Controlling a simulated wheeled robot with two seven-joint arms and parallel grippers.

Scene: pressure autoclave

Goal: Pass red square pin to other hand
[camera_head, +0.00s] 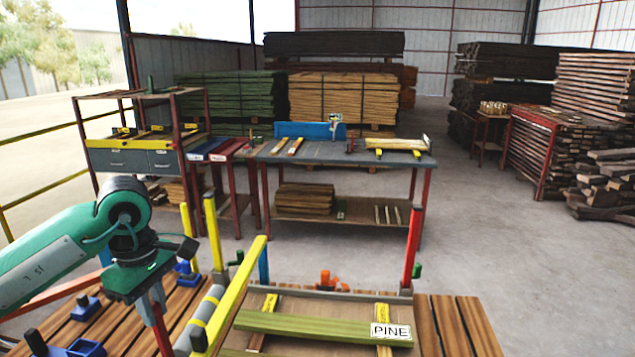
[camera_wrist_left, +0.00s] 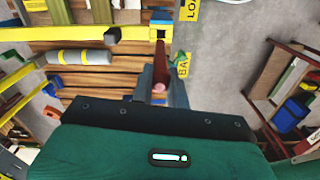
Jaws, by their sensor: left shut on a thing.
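My left gripper (camera_head: 154,300) hangs at the lower left of the head view and points down. It is shut on the red square pin (camera_head: 162,335), which sticks out below the fingers. In the left wrist view the pin (camera_wrist_left: 160,66) lies between the two grey fingers of my left gripper (camera_wrist_left: 161,80), pointing away from the camera. The fingers cover part of the pin. My right gripper is in neither view.
A slatted wooden deck (camera_head: 110,318) lies below, with blue clamps (camera_head: 75,347) and a grey roller (camera_head: 205,312). A yellow bar (camera_head: 236,290) stands close right of the pin. Green boards (camera_head: 320,326) lie beyond, near a red post (camera_head: 412,247). A workbench (camera_head: 335,154) stands behind.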

